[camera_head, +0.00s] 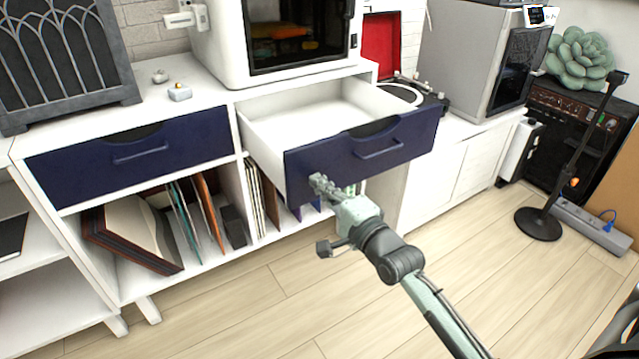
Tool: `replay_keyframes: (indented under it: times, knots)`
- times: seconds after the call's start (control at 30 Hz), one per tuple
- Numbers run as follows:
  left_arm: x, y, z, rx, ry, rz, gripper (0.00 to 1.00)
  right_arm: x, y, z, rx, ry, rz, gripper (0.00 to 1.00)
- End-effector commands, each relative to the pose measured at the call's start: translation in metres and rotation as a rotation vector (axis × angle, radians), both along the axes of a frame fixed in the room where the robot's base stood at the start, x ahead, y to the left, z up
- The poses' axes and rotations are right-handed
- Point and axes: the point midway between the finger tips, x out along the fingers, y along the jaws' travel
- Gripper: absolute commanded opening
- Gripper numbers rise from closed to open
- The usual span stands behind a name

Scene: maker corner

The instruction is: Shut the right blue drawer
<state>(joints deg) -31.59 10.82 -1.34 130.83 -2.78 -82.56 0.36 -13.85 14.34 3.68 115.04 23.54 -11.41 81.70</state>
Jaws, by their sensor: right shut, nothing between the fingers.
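The right blue drawer (409,143) is pulled well out of the white cabinet, and its white inside looks empty. It has a blue front with a bar handle (378,149) and a cut-out in its top edge. My right gripper (317,180) is shut and empty at the lower left part of the drawer front. It overlaps the front in the picture; I cannot tell whether it touches. The left blue drawer (190,140) is shut. My left gripper is not in view.
A white 3D printer (225,42) stands on the cabinet top above the open drawer. Records and folders (207,205) fill the shelf below. A turntable (420,97) is behind the drawer. A black stand (541,222) is on the floor at right. The wooden floor in front is mostly clear.

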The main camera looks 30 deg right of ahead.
Motion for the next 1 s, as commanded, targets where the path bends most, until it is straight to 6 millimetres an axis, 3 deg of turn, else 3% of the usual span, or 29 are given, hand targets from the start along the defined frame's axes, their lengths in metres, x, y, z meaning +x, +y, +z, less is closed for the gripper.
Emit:
replay_keyframes:
  times: [0.47, 0.63, 0.77, 1.0]
  knots:
    - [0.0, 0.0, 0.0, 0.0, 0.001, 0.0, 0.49, 0.005, 0.001, 0.0, 0.0, 0.0, 0.0, 0.0]
    - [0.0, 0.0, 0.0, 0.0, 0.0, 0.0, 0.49, 0.016, 0.001, 0.001, 0.002, -0.002, 0.0, 0.0]
    - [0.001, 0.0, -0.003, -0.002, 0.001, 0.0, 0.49, 0.036, 0.003, 0.002, 0.003, -0.003, 0.0, 0.0]
    - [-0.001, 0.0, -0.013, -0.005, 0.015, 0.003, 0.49, 0.095, 0.008, 0.001, 0.003, -0.003, -0.001, 0.0]
